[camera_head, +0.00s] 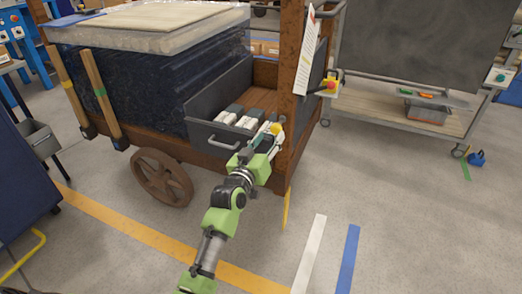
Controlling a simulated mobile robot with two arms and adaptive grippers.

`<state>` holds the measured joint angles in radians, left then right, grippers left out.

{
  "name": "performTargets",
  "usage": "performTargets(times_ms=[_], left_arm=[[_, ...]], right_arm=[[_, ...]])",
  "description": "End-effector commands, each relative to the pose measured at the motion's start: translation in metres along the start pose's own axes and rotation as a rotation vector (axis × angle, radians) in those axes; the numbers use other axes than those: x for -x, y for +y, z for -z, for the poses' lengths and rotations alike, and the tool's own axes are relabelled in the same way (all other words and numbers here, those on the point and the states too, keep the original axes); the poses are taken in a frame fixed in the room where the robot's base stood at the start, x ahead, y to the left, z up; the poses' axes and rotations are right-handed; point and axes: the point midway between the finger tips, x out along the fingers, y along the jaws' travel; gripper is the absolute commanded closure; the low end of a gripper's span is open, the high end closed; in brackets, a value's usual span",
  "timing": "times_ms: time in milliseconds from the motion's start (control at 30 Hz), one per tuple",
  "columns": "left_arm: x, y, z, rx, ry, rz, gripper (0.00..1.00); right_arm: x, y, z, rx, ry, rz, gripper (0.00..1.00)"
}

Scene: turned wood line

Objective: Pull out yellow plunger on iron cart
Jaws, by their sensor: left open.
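The rusty brown iron cart (222,163) stands in the middle on spoked wheels. A small yellow knob, apparently the yellow plunger (277,129), shows at the cart's front right corner beside the brown post. My left gripper (270,136) is open at this knob, at the end of my green and grey arm. Whether the fingers touch or surround the knob is too small to tell. The gripper and wrist hide part of the cart's edge there. My right gripper is not in view.
An open dark drawer (205,138) with grey and white items is just left of my gripper. A wheeled rack (430,115) stands behind.

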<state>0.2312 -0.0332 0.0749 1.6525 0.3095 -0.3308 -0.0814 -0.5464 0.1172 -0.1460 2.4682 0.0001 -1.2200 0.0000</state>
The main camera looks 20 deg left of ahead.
Motion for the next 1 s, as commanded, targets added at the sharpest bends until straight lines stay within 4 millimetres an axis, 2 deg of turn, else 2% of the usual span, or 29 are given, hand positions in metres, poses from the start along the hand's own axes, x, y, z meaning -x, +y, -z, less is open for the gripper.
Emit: performTargets(times_ms=[33,200,400,900,1000], left_arm=[[0.011,-0.001,-0.002,-0.001,-0.002,0.001,0.59],[0.042,-0.001,-0.001,0.0,-0.002,0.001,0.59],[0.062,-0.001,-0.001,-0.001,-0.002,0.001,0.59],[0.066,-0.001,-0.001,-0.001,-0.001,0.001,0.59],[0.07,0.0,-0.006,-0.009,-0.02,-0.001,0.59]], right_arm=[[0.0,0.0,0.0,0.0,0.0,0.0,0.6],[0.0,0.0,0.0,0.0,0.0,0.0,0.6],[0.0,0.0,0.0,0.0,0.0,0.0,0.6],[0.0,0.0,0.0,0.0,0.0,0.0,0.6],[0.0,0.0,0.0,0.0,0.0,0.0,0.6]])
